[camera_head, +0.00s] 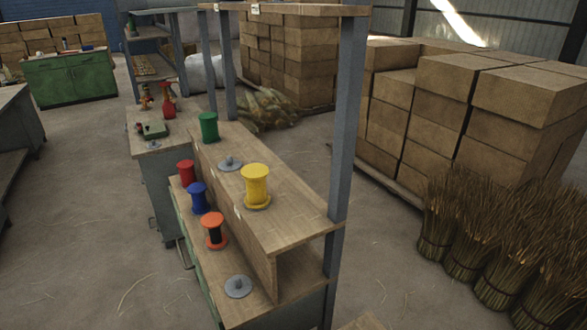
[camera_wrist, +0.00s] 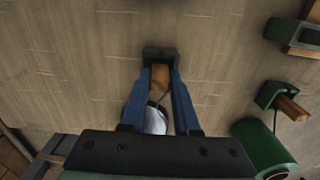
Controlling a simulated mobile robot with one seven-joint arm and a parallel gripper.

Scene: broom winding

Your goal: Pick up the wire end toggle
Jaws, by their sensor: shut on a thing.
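In the wrist view my gripper (camera_wrist: 160,82) has its two blue fingers closed around a short brown wooden piece, the wire end toggle (camera_wrist: 160,78). A dark block (camera_wrist: 159,54) sits right at the fingertips, around or just past the toggle. I cannot tell whether the toggle still rests in it. A shiny grey round part (camera_wrist: 156,120) shows between the fingers, partly hidden by my gripper body. My gripper is not visible in the head view.
In the wrist view another wooden toggle (camera_wrist: 292,107) sits in a green holder, near a green spool (camera_wrist: 264,145). Another green holder (camera_wrist: 288,32) is at upper right. The head view shows a shelf bench (camera_head: 300,238) with a yellow spool (camera_head: 256,186), other coloured spools and steel posts.

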